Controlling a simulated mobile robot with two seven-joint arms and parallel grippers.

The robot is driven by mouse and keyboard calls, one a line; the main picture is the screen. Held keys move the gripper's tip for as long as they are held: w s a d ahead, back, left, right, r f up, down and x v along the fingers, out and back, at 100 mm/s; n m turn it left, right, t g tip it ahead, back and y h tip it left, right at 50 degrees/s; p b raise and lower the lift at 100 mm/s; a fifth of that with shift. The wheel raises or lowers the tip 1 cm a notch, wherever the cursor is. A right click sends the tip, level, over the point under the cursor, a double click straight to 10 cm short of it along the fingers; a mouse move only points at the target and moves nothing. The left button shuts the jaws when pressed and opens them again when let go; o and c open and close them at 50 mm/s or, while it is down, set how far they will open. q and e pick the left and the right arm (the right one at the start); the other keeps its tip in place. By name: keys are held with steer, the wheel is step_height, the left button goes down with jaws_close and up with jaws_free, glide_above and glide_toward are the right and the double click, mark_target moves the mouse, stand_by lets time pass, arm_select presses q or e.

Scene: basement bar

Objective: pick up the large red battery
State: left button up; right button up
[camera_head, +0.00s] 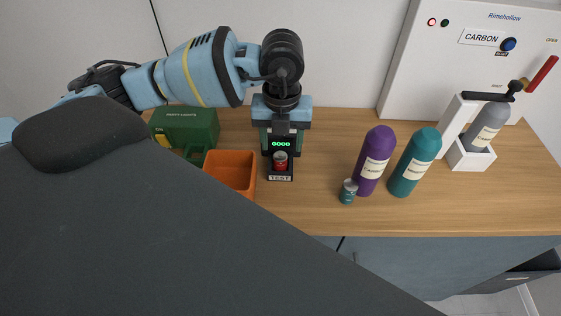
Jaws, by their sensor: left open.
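A red battery (280,161) stands upright in a dark tester (281,177) marked TEST, below a green display reading GOOD. My left arm comes in from the left, and its open left gripper (282,132) points down right over the tester. The gripper partly covers the tester, and its fingertips are hard to make out. I cannot tell whether they touch the battery. My right gripper is not in view.
An orange bin (231,170) and a green case (186,127) are left of the tester. A small teal can (348,191), purple bottle (374,161) and teal bottle (415,163) stand to the right. A grey bottle (486,126) sits in a white holder (470,158).

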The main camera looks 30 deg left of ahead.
mark_target(280, 155)
arm_select(q)
steer(key=f, duration=0.5)
steer(key=shift+s+a, duration=0.1)
steer(key=shift+s, duration=0.1)
jaws_close()
